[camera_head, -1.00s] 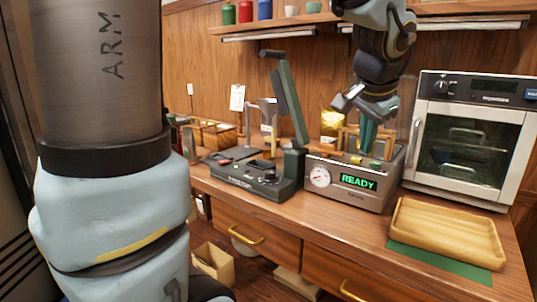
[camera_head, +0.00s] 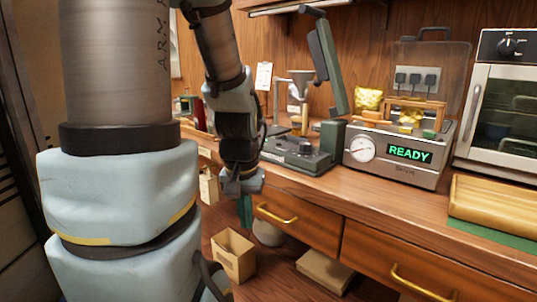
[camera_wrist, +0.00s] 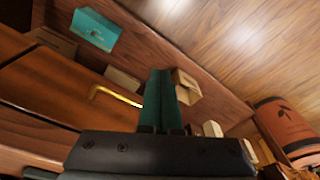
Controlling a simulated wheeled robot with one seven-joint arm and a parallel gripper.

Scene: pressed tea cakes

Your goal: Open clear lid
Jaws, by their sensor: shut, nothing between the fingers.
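The clear lid (camera_head: 455,72) stands raised, nearly upright, at the back of the grey machine (camera_head: 382,171) whose display reads READY. A dark handle is on the lid's top edge, and dark fittings on a pale plate show through it. My gripper (camera_head: 245,212) hangs left of the machine, in front of the counter's drawers and well apart from the lid. Its green fingers are together and empty, and they show side by side in the wrist view (camera_wrist: 159,88). The lid cannot be made out in the wrist view.
A dark press (camera_head: 297,152) with a raised arm stands left of the machine. An oven (camera_head: 500,115) and a wooden tray (camera_head: 490,205) are at the right. Drawers with brass handles lie below the counter. A cardboard box (camera_head: 233,258) is on the floor.

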